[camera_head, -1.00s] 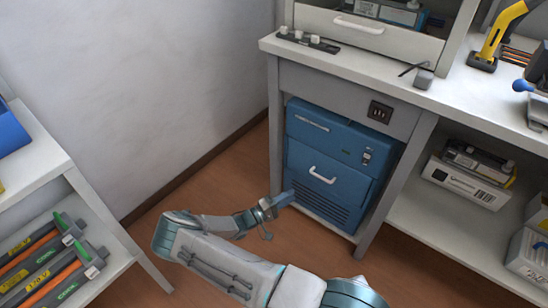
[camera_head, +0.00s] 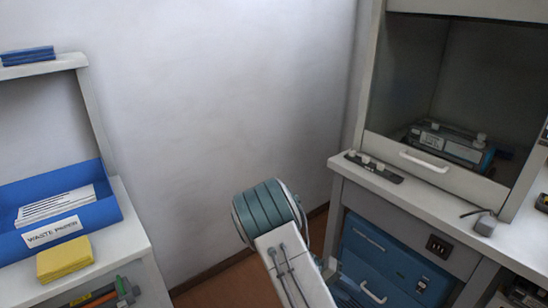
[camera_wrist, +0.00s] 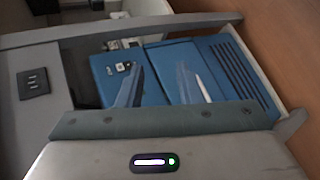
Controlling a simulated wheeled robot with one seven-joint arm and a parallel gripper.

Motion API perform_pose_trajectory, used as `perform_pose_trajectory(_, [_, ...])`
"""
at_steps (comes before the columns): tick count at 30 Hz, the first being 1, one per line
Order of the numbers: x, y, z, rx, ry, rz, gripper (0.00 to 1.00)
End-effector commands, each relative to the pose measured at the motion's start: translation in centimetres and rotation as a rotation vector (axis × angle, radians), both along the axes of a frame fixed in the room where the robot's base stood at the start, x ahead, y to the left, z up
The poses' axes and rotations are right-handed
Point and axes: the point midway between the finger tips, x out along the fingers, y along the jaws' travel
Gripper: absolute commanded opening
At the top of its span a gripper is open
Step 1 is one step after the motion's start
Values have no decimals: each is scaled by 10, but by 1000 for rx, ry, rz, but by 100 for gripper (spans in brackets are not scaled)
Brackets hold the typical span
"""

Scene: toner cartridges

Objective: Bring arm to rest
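My arm is folded in front of me in the head view, with its elbow (camera_head: 268,212) raised against the wall. My gripper is mostly hidden behind the arm there. In the wrist view two blue fingers of my gripper (camera_wrist: 162,80) stand apart with nothing visible between them. They show in front of a blue cabinet unit (camera_wrist: 225,65), which also shows in the head view (camera_head: 385,262), under the bench. How far the fingertips are from it is hard to tell.
A shelf on the left holds a blue tray (camera_head: 98,212) labelled waste paper and a yellow pad (camera_head: 64,259). On the right, a grey bench (camera_head: 425,207) carries an open-fronted enclosure with a printer-like unit (camera_head: 450,142) inside. Bare wall and floor lie between shelf and bench.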

Motion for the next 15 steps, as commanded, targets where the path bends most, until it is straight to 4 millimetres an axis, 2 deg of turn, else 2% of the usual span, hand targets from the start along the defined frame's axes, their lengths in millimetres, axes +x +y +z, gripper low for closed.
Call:
perform_pose_trajectory(1, [-4,1,26,54,-7,-20,32])
perform_pose_trajectory(15, [-51,20,181,524,-72,-67,32])
